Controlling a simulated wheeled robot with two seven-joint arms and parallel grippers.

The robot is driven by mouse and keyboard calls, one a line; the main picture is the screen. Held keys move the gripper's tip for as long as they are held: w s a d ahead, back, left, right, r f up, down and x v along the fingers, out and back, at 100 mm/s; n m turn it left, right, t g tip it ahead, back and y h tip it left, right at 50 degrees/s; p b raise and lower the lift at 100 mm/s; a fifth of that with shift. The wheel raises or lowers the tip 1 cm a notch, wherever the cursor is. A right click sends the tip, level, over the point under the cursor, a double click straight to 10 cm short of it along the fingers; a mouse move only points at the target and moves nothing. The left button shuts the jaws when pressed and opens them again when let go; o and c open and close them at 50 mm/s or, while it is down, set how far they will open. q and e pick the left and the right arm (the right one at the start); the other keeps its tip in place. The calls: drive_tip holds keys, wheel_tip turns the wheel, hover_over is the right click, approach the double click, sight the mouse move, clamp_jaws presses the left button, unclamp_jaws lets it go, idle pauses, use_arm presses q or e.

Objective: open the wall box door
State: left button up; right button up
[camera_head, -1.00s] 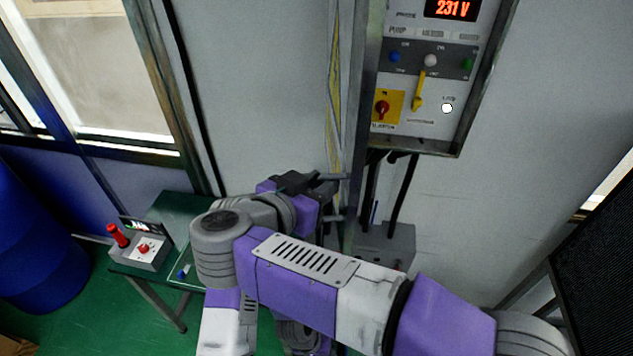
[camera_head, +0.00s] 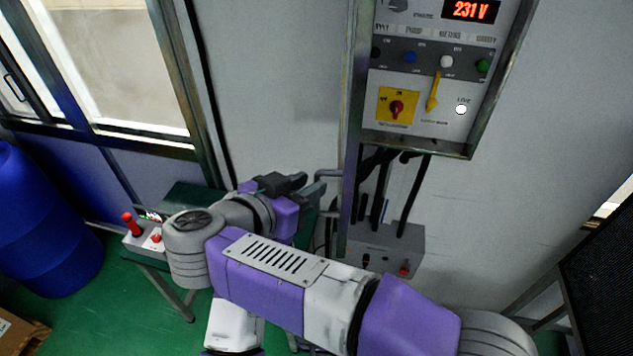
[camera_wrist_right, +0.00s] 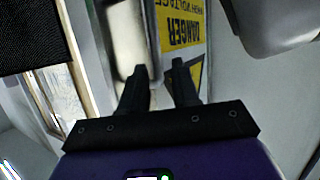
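The wall box (camera_head: 472,148) hangs open at the upper right of the head view, its control panel bare. Its door (camera_head: 350,110) is nearly edge-on at the box's left side. A grey bracket, seemingly the door handle (camera_head: 328,174), sticks out low on the door. My right gripper (camera_head: 303,190) is just left of this bracket; whether they touch is unclear. In the right wrist view, the right gripper (camera_wrist_right: 160,72) has its fingers apart with nothing seen held between them. A yellow danger label (camera_wrist_right: 181,25) shows beyond the fingertips. My left gripper is not in view.
A green table (camera_head: 190,196) with a small red-handled control box (camera_head: 133,238) stands left of my right gripper. A blue barrel (camera_head: 40,225) is at the far left. Below the wall box, cables run to a grey box (camera_head: 385,250). A dark mesh panel (camera_head: 600,265) is at right.

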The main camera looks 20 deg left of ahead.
drive_tip(key=shift+s+a+f, duration=0.1)
drive_tip(key=shift+s+a, duration=0.55)
drive_tip(key=shift+a, duration=0.25)
drive_tip(key=shift+s+a+f, duration=0.1)
drive_tip(key=shift+s+a, duration=0.5)
drive_tip(key=shift+a, duration=0.3)
